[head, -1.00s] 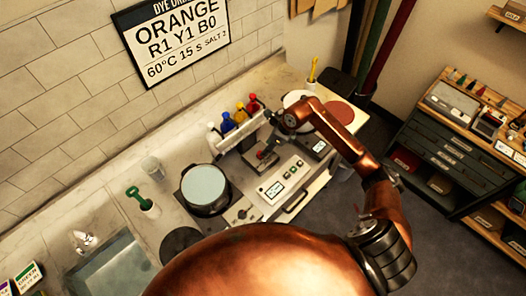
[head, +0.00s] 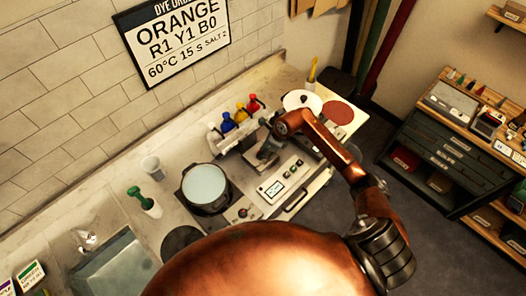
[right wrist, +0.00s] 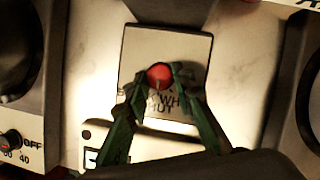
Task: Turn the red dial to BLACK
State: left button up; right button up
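The red dial (right wrist: 159,76) sits on a pale plate (right wrist: 190,48) in the right wrist view. Lettering below the dial is partly covered by my fingers; "WH" and "UT" can be read. My right gripper (right wrist: 160,84) has its two green fingers on either side of the dial, tips closed against it. In the head view my right gripper (head: 268,152) is low over the bench machinery, and the dial is hidden there. Which word the dial points at cannot be told. My left gripper is out of view.
A dye pot (head: 206,188) stands left of the right gripper. Several coloured bottles (head: 241,112) stand behind it. A control panel (head: 272,188) lies in front. Another dial marked OFF (right wrist: 14,140) is at the left in the wrist view.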

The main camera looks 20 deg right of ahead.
grip_shut()
jog(key=shift+m, duration=0.3)
jog(key=m, duration=0.1)
jog(key=m+t+h, duration=0.1)
jog(key=m, duration=0.1)
jog(key=shift+s+a+r+m+p, duration=0.1)
jog(key=shift+a+m+p, duration=0.05)
jog(key=shift+m+p, duration=0.15)
jog(key=shift+a+m+h, duration=0.15)
jog(key=shift+m+h, duration=0.95)
jog(key=shift+m, duration=1.2)
jog(key=o, duration=0.5)
grip_release()
jog(key=shift+o, duration=0.2)
